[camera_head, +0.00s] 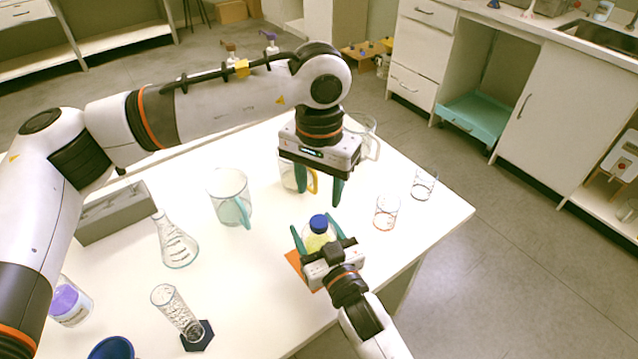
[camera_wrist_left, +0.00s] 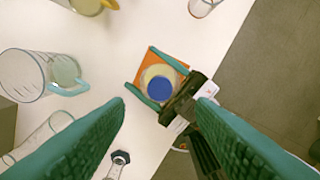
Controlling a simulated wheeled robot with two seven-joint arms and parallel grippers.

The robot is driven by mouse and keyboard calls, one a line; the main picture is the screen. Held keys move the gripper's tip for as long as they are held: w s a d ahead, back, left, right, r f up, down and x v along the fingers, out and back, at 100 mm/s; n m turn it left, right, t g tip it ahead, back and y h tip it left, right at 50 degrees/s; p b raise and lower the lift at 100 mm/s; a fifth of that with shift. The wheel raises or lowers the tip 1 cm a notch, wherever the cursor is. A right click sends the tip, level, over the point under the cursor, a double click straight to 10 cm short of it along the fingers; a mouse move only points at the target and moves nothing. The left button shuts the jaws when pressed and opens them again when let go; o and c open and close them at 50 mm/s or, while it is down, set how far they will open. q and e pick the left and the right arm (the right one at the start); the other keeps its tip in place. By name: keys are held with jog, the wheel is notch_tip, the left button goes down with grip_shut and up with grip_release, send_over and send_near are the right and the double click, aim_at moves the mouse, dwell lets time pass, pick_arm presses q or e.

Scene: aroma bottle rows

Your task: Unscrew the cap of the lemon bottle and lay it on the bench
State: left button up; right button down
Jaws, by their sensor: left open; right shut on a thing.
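The lemon bottle (camera_head: 317,238) is a clear bottle with yellow contents and a blue cap (camera_head: 318,223) on top. It stands upright over an orange square (camera_head: 292,259) on the white bench (camera_head: 260,262). In the left wrist view the blue cap (camera_wrist_left: 160,88) is seen from above. My right gripper (camera_head: 312,243) is shut on the bottle body from the front side. My left gripper (camera_head: 320,194) is open and empty, above and behind the bottle, pointing down. Its two green fingers frame the lower part of the left wrist view, apart from the cap.
A beaker with a teal handle (camera_head: 230,198) and a conical flask (camera_head: 175,243) stand left of the bottle. Small glasses (camera_head: 387,212) (camera_head: 424,184) stand to the right. A glass cylinder (camera_head: 176,310) stands front left. A yellow-handled vessel (camera_head: 297,176) is behind my left gripper.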

aim_at(319, 221)
pick_arm(q)
jog(key=shift+f+m, duration=0.4)
jog(key=shift+f, duration=3.6)
